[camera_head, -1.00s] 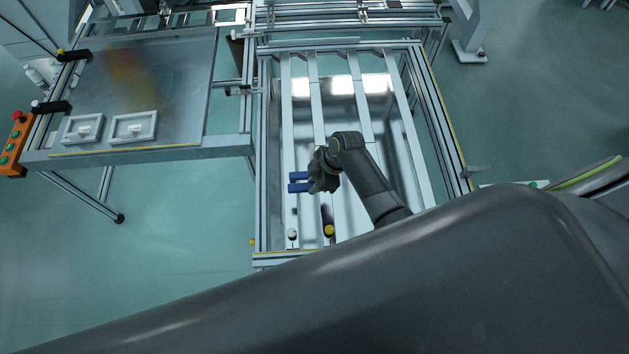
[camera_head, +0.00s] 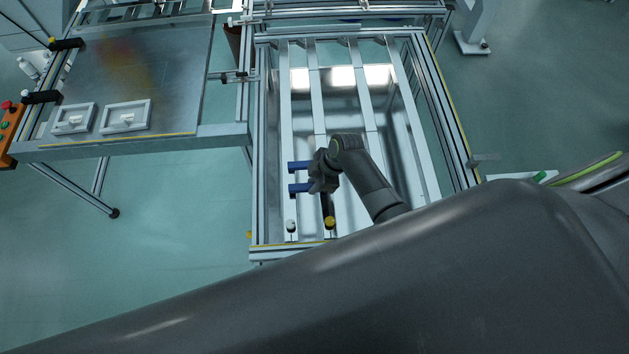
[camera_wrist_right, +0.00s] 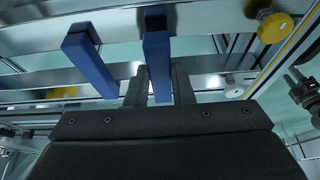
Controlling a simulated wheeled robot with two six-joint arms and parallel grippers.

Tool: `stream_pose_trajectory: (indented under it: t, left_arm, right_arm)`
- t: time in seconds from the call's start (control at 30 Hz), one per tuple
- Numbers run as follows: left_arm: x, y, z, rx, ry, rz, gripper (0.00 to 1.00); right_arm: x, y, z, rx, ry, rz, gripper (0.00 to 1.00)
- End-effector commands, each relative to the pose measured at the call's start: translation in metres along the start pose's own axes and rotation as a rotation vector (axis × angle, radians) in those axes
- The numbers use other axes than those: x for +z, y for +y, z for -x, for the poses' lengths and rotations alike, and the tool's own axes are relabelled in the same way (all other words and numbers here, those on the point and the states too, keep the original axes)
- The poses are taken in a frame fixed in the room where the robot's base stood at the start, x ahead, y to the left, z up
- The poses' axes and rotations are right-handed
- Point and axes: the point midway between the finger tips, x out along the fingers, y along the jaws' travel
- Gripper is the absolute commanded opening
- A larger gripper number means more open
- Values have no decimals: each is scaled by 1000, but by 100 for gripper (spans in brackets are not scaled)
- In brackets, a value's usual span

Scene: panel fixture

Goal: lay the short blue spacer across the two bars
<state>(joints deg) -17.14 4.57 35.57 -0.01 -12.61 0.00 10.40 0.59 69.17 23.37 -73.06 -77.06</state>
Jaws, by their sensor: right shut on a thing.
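Two short blue spacers lie side by side in the head view at the left pair of light bars (camera_head: 285,120) (camera_head: 316,100). My right gripper (camera_head: 314,185) is shut on the nearer spacer (camera_head: 299,188), gripping its right part. In the right wrist view this spacer (camera_wrist_right: 156,55) stands between my two fingers (camera_wrist_right: 158,88). The other blue spacer (camera_head: 298,167) is on the far side, apart from it; it shows left of the held one in the wrist view (camera_wrist_right: 88,60). I cannot tell whether the held spacer touches the bars. My left gripper is not in view.
A yellow knob (camera_head: 330,222) and a white-capped post (camera_head: 291,226) stand near the front rail (camera_head: 290,249). Two more bars run to the right in the frame. A metal table (camera_head: 150,75) with two white trays is at the left.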

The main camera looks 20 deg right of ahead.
Motion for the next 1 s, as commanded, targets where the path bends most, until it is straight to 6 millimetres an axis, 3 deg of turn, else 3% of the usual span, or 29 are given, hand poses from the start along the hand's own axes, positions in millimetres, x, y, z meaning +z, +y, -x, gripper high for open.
stream_pose_trajectory:
  t: [0.87, 0.9, 1.0]
  left_arm:
    - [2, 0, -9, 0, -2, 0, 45]
    - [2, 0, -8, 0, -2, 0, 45]
    - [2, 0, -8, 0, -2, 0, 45]
  right_arm:
    - [5, 0, -11, 0, 0, 0, 0]
    - [4, 0, -10, 0, 0, 1, 26]
    - [4, 0, -10, 0, 0, 0, 39]
